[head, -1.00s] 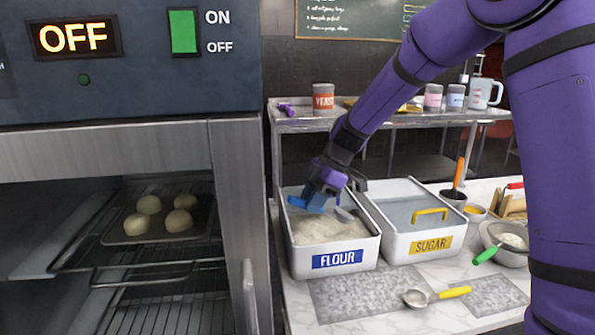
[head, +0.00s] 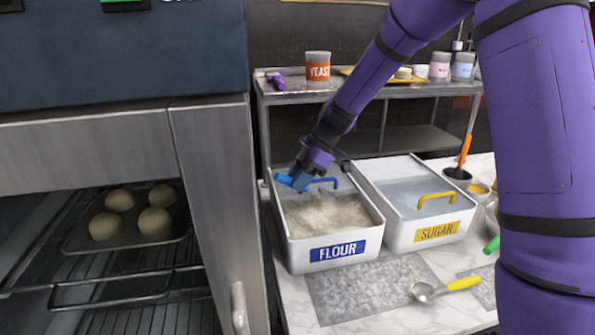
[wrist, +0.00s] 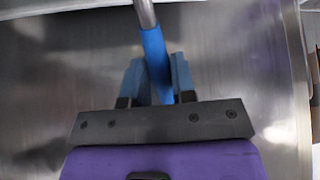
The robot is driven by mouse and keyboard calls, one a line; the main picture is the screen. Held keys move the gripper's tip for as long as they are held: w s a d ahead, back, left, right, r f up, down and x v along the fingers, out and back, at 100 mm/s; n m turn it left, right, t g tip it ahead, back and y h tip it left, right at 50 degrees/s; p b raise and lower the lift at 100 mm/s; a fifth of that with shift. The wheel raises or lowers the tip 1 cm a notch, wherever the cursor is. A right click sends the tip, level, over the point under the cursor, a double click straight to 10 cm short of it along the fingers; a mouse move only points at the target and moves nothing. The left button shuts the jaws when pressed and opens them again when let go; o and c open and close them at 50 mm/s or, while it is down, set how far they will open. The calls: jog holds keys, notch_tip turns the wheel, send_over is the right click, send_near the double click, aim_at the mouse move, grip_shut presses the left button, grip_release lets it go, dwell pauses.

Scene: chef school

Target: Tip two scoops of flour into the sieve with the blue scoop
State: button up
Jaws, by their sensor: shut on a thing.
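The flour bin (head: 292,250) is a white box with a blue label and stands open with pale flour (head: 325,214) in it. My gripper (head: 296,178) is over its back left part, shut on the blue scoop. In the wrist view the blue scoop's handle (wrist: 154,55) lies between the fingers and its metal shaft runs out of the top edge. The scoop's bowl is hidden or out of view, so I cannot tell its load. A green handle (head: 492,245) shows at the right, mostly behind my arm. I cannot make out the sieve.
The sugar bin (head: 400,238) with a yellow handle stands right of the flour bin. A yellow-handled scoop (head: 425,292) lies in front. An oven (head: 205,190) with buns on a tray (head: 180,243) is close on the left. A shelf (head: 375,93) with jars stands behind.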

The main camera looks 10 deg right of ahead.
notch_tip(320, 180, down, 8)
jog(key=shift+r, duration=0.2)
dwell(0.6)
jog(key=shift+r, duration=0.1)
dwell(0.8)
jog(key=shift+r, duration=2.9)
jog(key=shift+r+t+h, duration=0.2)
jog(key=shift+r+h, duration=0.75)
jog(key=shift+r, duration=0.55)
jog(key=shift+r+t+h, duration=0.2)
jog(key=shift+r+h, duration=0.75)
jog(key=shift+r, duration=0.55)
jog(key=shift+s+f, duration=0.1)
